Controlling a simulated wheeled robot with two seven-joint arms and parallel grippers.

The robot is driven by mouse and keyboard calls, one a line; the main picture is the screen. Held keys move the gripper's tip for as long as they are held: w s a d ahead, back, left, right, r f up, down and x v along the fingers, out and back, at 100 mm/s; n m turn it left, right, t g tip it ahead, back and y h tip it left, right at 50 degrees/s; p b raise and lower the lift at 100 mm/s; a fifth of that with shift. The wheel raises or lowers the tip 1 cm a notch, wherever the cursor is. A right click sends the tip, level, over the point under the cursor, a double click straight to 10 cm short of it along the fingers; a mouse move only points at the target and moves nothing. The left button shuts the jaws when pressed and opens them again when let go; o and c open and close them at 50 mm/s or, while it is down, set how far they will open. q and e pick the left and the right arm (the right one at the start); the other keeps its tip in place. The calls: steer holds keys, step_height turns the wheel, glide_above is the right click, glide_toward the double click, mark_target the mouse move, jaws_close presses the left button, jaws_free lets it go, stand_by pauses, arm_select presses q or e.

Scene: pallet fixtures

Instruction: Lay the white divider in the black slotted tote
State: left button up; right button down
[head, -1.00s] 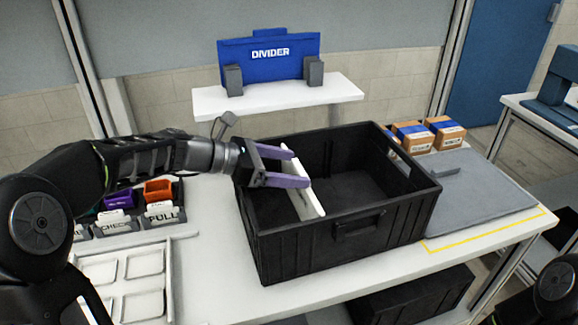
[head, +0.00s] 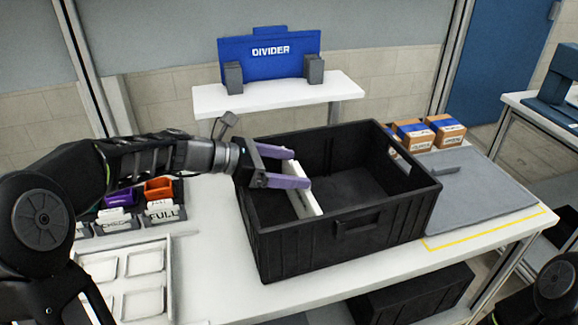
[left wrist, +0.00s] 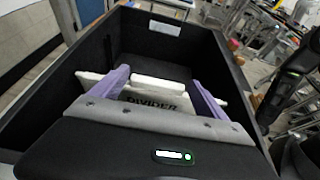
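The white divider (head: 305,203) stands on edge inside the black slotted tote (head: 348,255), near its left end. Its lower edge is hidden, so I cannot tell if it sits in slots. My left gripper (head: 300,167) reaches over the tote's left wall, its purple fingers spread at the divider's top. In the left wrist view, the lettered divider (left wrist: 158,103) lies between and beyond the fingers (left wrist: 162,92), and small gaps show beside its raised middle part. The gripper looks open. My right gripper is out of view.
A blue DIVIDER sign (head: 270,58) stands on a white shelf (head: 290,97) behind the tote. A grey mat (head: 480,190) and small cardboard boxes (head: 412,137) are right of it. Labelled bins (head: 160,190) and a white compartment tray (head: 130,275) are at the left.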

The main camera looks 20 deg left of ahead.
arm_select(q)
steer(key=shift+o, duration=1.3)
steer(key=v, duration=0.8)
steer(key=shift+f, duration=0.1)
